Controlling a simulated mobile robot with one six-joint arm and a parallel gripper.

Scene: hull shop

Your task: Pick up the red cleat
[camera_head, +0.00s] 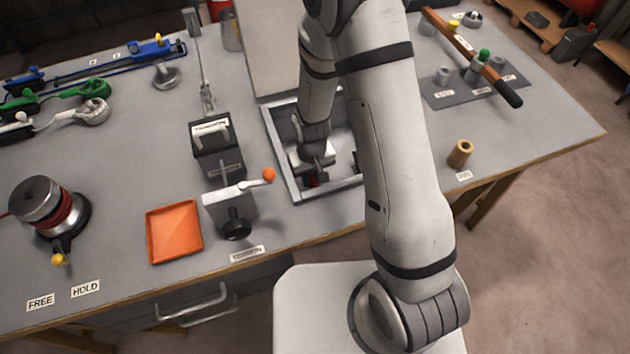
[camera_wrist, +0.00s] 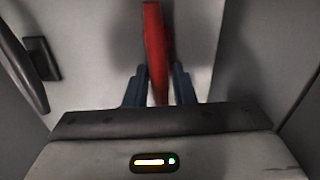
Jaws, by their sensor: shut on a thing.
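The red cleat (camera_wrist: 155,45) shows in the wrist view as a long, narrow red piece between the two blue-grey fingers of my gripper (camera_wrist: 159,88). The fingers are shut on it from both sides. In the head view my gripper (camera_head: 315,178) points down inside a grey-walled open bin in the bench. Only a small bit of red (camera_head: 314,182) shows there below the fingers. I cannot tell whether the cleat touches the bin floor.
The bin's grey rim (camera_head: 283,158) surrounds my gripper closely. Left of it stand a block with an orange-knobbed lever (camera_head: 232,205) and an empty orange tray (camera_head: 174,232). A brass cylinder (camera_head: 460,153) stands to the right. A dark piece (camera_wrist: 40,58) is at left in the wrist view.

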